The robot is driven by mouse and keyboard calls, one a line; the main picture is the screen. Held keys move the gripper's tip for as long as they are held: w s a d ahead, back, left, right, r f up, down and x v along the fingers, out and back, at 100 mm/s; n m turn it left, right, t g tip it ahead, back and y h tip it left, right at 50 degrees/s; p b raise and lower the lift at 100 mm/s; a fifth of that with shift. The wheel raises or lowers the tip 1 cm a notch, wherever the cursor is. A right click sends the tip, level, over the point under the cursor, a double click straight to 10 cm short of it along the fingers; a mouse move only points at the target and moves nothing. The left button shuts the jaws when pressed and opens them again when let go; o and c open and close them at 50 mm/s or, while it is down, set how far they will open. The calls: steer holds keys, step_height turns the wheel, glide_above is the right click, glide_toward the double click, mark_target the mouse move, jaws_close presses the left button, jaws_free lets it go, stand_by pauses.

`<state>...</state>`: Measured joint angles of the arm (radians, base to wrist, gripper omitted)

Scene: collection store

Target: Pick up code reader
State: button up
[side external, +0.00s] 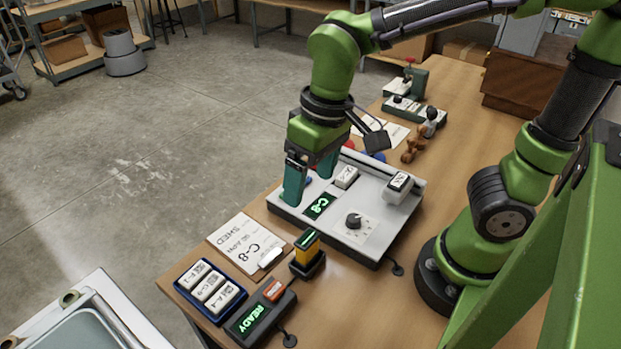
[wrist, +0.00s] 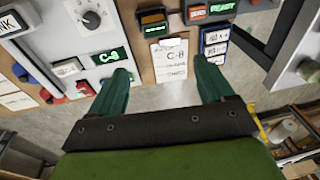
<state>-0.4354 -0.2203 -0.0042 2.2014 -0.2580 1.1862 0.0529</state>
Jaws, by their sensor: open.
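The code reader appears to be the yellow and black device (side external: 307,243) standing upright in a small black holder (side external: 308,266) near the table's front edge. It also shows at the top of the wrist view (wrist: 152,19). My gripper (side external: 308,187) is open, with its teal fingers over the left part of the grey console, behind and above the yellow device. In the wrist view my gripper (wrist: 160,68) has nothing between its fingers. The yellow device lies beyond the fingertips there, apart from them.
The grey console (side external: 377,233) has a knob and a green C-8 display. A C-8 clipboard (side external: 232,236) lies left of the device. A blue tray (side external: 236,301) of white labelled blocks and a READY box (side external: 247,332) stand in front. Bare tabletop (side external: 350,300) is at right.

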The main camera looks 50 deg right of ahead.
mark_target(307, 238)
steer(key=shift+g+h, duration=0.6)
steer(key=f, duration=1)
steer(key=shift+a+f, duration=0.35)
steer(key=shift+f, duration=0.05)
steer(key=shift+a+f, duration=0.2)
steer(key=shift+f, duration=2.8)
steer(key=shift+c, duration=0.3)
steer(key=c, duration=1)
